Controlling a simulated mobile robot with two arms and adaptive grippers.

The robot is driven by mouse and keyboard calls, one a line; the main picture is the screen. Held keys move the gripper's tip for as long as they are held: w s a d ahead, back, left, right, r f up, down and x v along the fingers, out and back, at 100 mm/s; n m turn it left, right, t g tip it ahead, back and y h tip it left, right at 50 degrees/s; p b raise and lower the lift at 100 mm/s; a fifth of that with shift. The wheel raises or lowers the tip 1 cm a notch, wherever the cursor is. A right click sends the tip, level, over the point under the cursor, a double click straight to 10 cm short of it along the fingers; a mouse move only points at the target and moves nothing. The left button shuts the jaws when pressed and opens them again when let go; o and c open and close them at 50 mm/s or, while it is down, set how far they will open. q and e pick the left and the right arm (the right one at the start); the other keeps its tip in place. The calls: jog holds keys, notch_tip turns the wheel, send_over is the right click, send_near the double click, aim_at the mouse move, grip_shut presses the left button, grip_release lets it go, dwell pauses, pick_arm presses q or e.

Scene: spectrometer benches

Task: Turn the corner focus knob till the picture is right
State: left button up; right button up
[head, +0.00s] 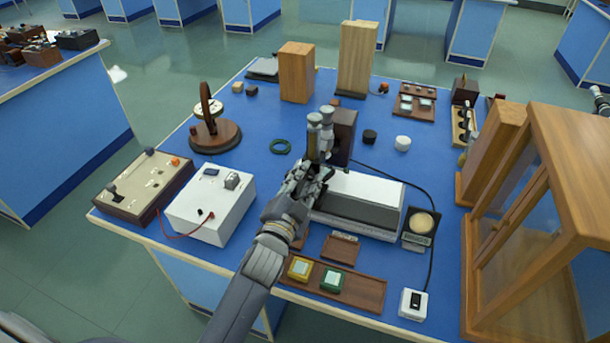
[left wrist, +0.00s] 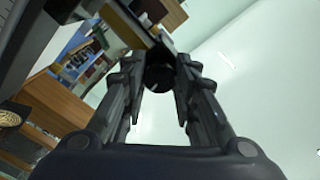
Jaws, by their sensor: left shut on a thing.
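The instrument is a long white and grey box (head: 362,192) on the blue bench. Upright grey eyepiece-like tubes (head: 320,120) and a dark brown block (head: 343,135) stand at its back left. My left gripper (head: 300,177) reaches the left end of this instrument. In the left wrist view a dark round knob (left wrist: 158,78) sits between the fingertips, and the gripper is shut on it. The knob is hidden by the gripper in the head view. A dark panel with a round cream disc (head: 421,223) stands right of the box. A grey and black part of my right arm shows at the right edge.
A wooden glazed cabinet (head: 545,135) crowds the right side. A white box with a red lead (head: 210,205) and a brown-framed panel (head: 143,184) lie left. A brown tray (head: 360,290) with yellow and green blocks lies in front. A black cable runs along the box's right.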

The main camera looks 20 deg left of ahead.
pick_arm(q)
jog(key=shift+m, duration=0.6)
jog(key=o, duration=1.1)
jog(key=s, duration=1.2)
jog(key=shift+a, duration=0.2)
